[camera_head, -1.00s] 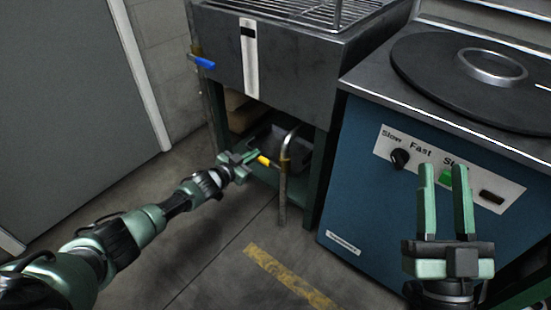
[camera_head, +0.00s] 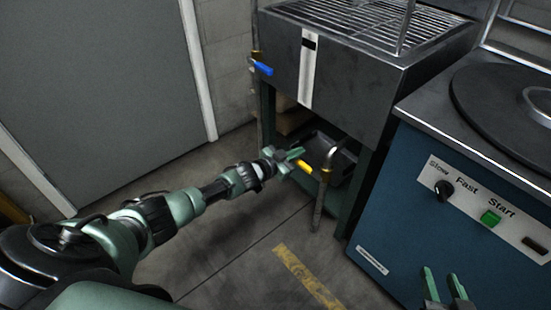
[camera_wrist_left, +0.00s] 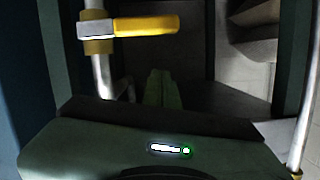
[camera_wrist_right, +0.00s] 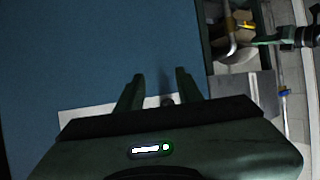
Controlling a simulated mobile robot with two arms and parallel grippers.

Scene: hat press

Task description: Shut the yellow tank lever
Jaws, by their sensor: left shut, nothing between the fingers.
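The yellow tank lever (camera_head: 304,167) sits on a bent metal pipe (camera_head: 319,200) below the steel tank. In the left wrist view the lever (camera_wrist_left: 145,26) sticks out sideways from the upright pipe, across it. My left gripper (camera_head: 295,155) is right beside the lever in the head view. In the left wrist view its shut, empty fingers (camera_wrist_left: 163,88) are below the lever in the picture, apart from it. My right gripper (camera_head: 444,287) is open and empty in front of the blue machine; its spread fingers (camera_wrist_right: 158,88) also show in the right wrist view.
The steel tank (camera_head: 350,75) has a grid on top and a blue lever (camera_head: 263,69) at its left. The blue machine (camera_head: 400,200) with a knob and green button stands at the right. A grey door (camera_head: 100,90) is at the left. Floor between is clear.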

